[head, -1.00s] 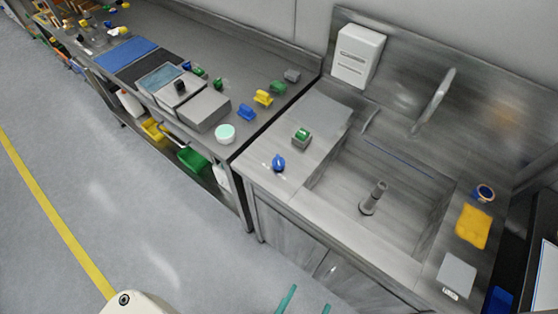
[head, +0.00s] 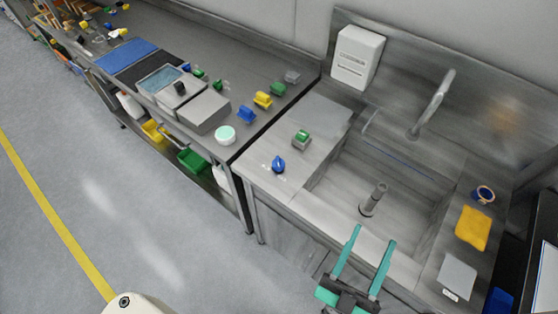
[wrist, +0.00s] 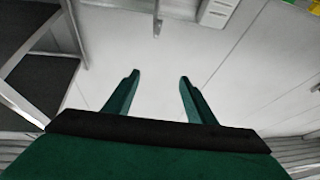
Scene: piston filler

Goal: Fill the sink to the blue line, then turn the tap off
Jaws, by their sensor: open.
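The steel sink basin (head: 335,185) is at the right in the head view. A thin blue line (head: 405,162) runs along its back inner wall. A grey standpipe (head: 373,199) stands upright on the basin floor; I see no clear water surface. The curved tap (head: 432,105) rises behind the basin; no stream shows from it. A blue knob (head: 278,164) and a green-topped control (head: 301,139) sit on the counter left of the basin. My gripper (head: 373,236) is open and empty at the sink's front edge. Its teal fingers also show apart in the wrist view (wrist: 160,76).
A yellow cloth (head: 472,228), a blue roll (head: 484,193) and a grey pad (head: 458,275) lie right of the basin. A white dispenser (head: 357,58) hangs on the back panel. The left bench (head: 250,72) holds several small items. The floor at left is free.

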